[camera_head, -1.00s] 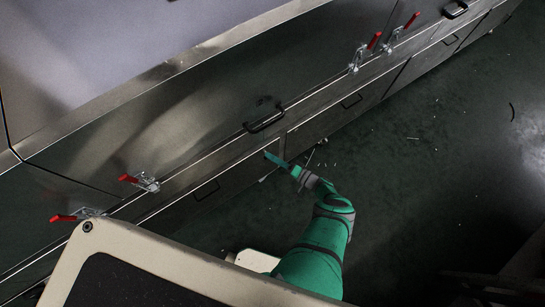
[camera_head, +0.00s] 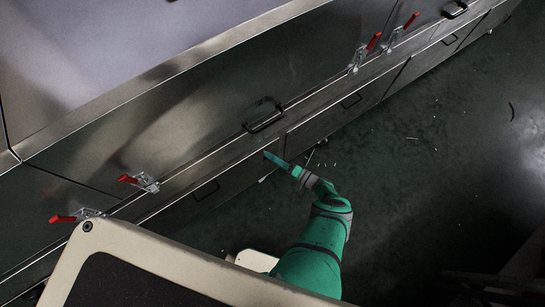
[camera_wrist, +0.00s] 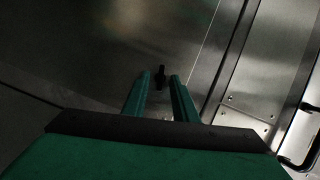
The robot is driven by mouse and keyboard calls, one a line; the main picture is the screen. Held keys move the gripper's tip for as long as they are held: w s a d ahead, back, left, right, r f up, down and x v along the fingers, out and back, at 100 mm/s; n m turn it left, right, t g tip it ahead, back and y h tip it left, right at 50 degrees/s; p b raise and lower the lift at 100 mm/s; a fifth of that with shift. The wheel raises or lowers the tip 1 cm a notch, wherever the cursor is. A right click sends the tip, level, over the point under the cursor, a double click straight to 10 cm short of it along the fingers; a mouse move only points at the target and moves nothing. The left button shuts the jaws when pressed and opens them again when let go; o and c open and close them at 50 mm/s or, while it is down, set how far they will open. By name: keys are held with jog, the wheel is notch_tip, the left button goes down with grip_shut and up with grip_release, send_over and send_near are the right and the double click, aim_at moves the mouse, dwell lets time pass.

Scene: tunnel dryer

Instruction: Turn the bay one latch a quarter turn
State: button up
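A small dark latch (camera_wrist: 160,74) stands out from a dark metal panel (camera_wrist: 85,55) in the wrist view. I take it for the bay one latch, but no label is readable. My gripper (camera_wrist: 159,77) is open, its two green fingers apart with the latch between or just beyond their tips. I cannot tell whether either finger touches it. In the head view my gripper (camera_head: 270,156) points at the lower panel row of the dryer, close to its face. The latch is too small or hidden there.
The head view shows black bar handles (camera_head: 263,116) and toggle clamps with red grips (camera_head: 128,179), (camera_head: 374,41) along the dryer's metal side. A handle (camera_head: 206,190) sits on the lower panel left of my gripper. The dark floor (camera_head: 420,170) at right is mostly clear, with small scraps.

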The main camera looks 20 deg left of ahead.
jog(key=v, duration=1)
jog(key=shift+s+d, duration=0.15)
jog(key=shift+d, duration=0.15)
jog(key=shift+r, duration=0.1)
